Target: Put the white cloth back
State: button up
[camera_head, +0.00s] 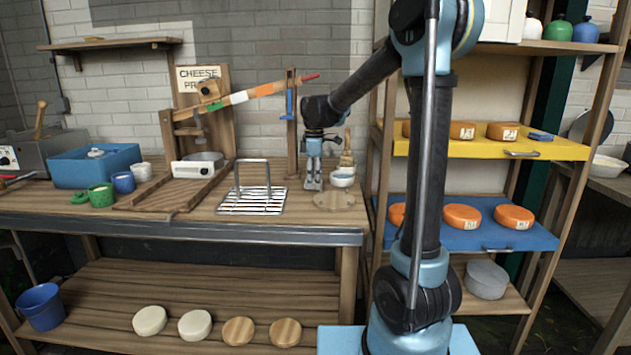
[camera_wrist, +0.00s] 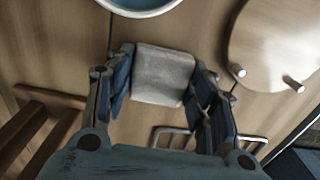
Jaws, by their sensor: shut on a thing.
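My gripper (camera_head: 313,186) points down over the right part of the wooden workbench (camera_head: 190,222). In the wrist view its two fingers (camera_wrist: 162,98) are closed on a pale grey-white folded block, the white cloth (camera_wrist: 163,75), one finger on each side of it. In the head view the cloth is hard to make out between the fingers. Whether it touches the bench top I cannot tell.
A wire rack (camera_head: 252,203) stands left of my gripper. A small white bowl (camera_head: 343,178) and a round wooden board (camera_head: 334,200) are close on its right. The cheese press (camera_head: 205,120) is further left. A shelf with orange cheeses (camera_head: 462,217) stands at right.

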jog(key=o, duration=1.3)
jog(key=shift+f, duration=0.1)
notch_tip(320, 180, up, 12)
jog(key=shift+r, duration=0.15)
jog(key=shift+s, duration=0.1)
